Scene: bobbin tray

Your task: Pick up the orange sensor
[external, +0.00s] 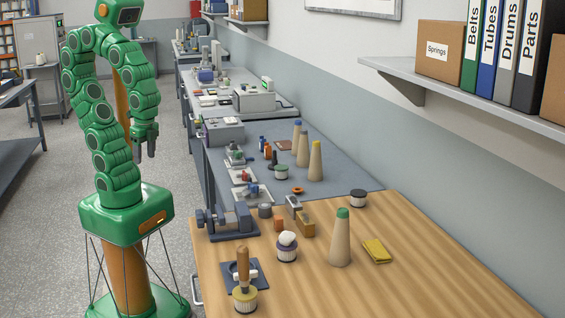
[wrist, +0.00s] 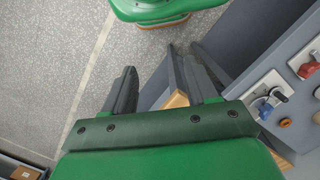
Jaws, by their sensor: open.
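I cannot tell for sure which thing is the orange sensor. A small orange block (external: 279,224) stands on the wooden bench top, beside a brown block. A flat orange round piece (external: 297,190) lies farther back on the grey mat. My gripper (external: 144,155) hangs pointing down left of the bench, over the floor and apart from all bench objects. In the wrist view my gripper (wrist: 164,82) is open with nothing between its fingers. A small orange round part (wrist: 285,123) shows at the right of that view.
The wooden bench (external: 440,270) holds a vise (external: 232,220), a tall green-topped cone (external: 341,238), a yellow cloth (external: 376,251) and a wooden-handled tool (external: 244,275). More cones and devices crowd the grey mat (external: 345,178). The front right of the wood is clear. A shelf (external: 470,100) overhangs at right.

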